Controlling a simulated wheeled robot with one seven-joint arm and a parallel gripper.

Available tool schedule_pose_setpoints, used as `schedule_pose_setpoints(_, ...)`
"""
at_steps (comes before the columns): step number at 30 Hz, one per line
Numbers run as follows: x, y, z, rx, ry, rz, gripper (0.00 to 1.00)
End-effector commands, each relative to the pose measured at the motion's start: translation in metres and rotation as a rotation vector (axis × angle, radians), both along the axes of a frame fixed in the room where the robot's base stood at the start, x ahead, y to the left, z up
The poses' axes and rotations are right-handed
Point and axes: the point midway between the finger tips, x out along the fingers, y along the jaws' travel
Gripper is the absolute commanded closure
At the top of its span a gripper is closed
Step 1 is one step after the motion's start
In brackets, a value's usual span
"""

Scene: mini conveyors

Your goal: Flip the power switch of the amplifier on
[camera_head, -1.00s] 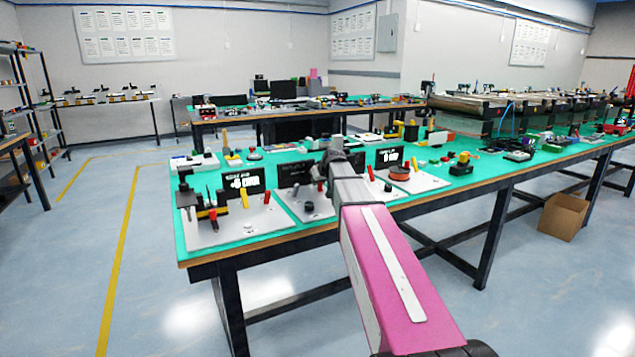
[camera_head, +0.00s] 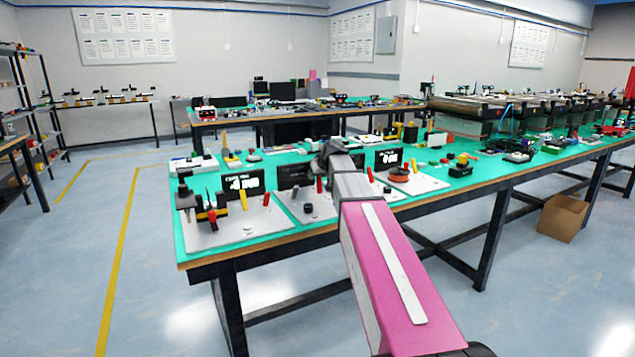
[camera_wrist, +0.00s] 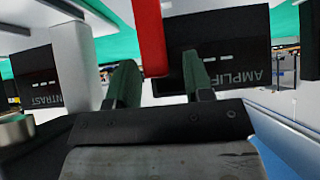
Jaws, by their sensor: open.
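In the wrist view, the dark amplifier sign (camera_wrist: 222,50) appears upside down, with light dashes above its lettering. A red lever (camera_wrist: 149,35) hangs in front of it, at the gap between my gripper's two green fingers. My gripper (camera_wrist: 158,66) is open, with a finger on either side of the lever's lower end as pictured. I cannot tell whether either finger touches it. In the head view, my arm's end covers the gripper, and a red lever (camera_head: 319,185) shows just left of my arm on the middle panel.
A contrast sign (camera_wrist: 35,80) and a pale post (camera_wrist: 74,65) stand left in the wrist view. In the head view, the left panel (camera_head: 235,228) and right panel (camera_head: 432,183) flank my arm on the green bench (camera_head: 190,250). A cardboard box (camera_head: 563,218) is on the floor.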

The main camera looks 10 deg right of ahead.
Motion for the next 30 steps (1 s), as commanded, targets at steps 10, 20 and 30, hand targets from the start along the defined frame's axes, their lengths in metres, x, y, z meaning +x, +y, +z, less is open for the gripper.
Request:
schedule_pose_setpoints(10, -0.033, 0.053, 0.042, 0.003, -0.001, 0.004, 0.53)
schedule_pose_setpoints(20, -0.055, 0.092, 0.069, 0.002, -0.001, 0.001, 0.53)
schedule_pose_setpoints(30, -0.060, 0.100, 0.076, 0.001, -0.001, -0.001, 0.53)
